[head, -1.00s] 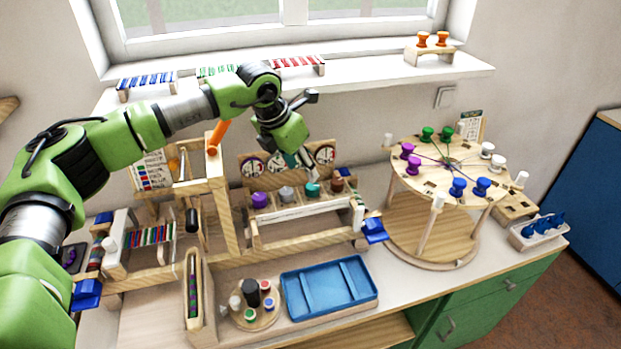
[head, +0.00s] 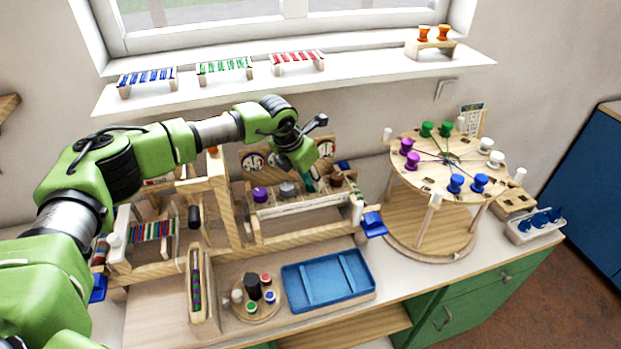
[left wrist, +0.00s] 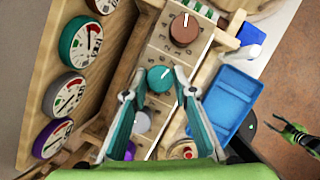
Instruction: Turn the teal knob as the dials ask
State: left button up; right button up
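The teal knob (left wrist: 160,79) sits in the knob row between the brown knob (left wrist: 184,29) and the grey knob (left wrist: 141,122); a white mark shows on its top. My left gripper (left wrist: 159,70) is open, with its two fingertips on either side of the teal knob. I cannot tell whether they touch it. In the head view my left gripper (head: 310,180) hangs over the row and mostly hides the knob. The teal-rimmed dial (left wrist: 80,42) faces the row; its needle reading is too small to tell. A green and black part, perhaps my right gripper (left wrist: 297,134), shows at the right edge of the left wrist view.
The purple knob (head: 260,194) stands at the row's left end. A wooden frame (head: 221,205) rises left of the row. A blue tray (head: 328,281) lies in front, and a round pegged board (head: 430,172) stands to the right.

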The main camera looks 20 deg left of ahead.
pick_arm(q)
jog(key=shift+d+f+n+y+b, duration=0.1)
jog(key=shift+f+n+y+b, duration=0.15)
jog(key=shift+n+b, duration=0.75)
jog(key=n+y+b, duration=0.1)
jog(key=n+b, duration=0.2)
jog(key=b, duration=0.2)
jog(key=n+y+b, duration=0.2)
jog(key=n+b, duration=0.2)
jog(key=shift+d+n+b, duration=0.2)
jog(key=shift+n+b, duration=0.1)
jog(key=shift+b, duration=0.05)
jog(key=shift+r+n+g+y+b, duration=0.1)
jog(key=shift+n+g+y+b, duration=0.3)
jog(key=shift+n+b, duration=0.7)
jog(key=shift+w+r+n+y+b, duration=0.1)
jog(key=shift+n+y+b, duration=0.3)
jog(key=shift+n, duration=0.5)
pick_arm(e)
notch_tip(320, 180, down, 15)
jog(key=shift+w, duration=0.45)
pick_arm(q)
jog(key=shift+r, duration=0.1)
pick_arm(e)
jog(key=shift+a, duration=0.1)
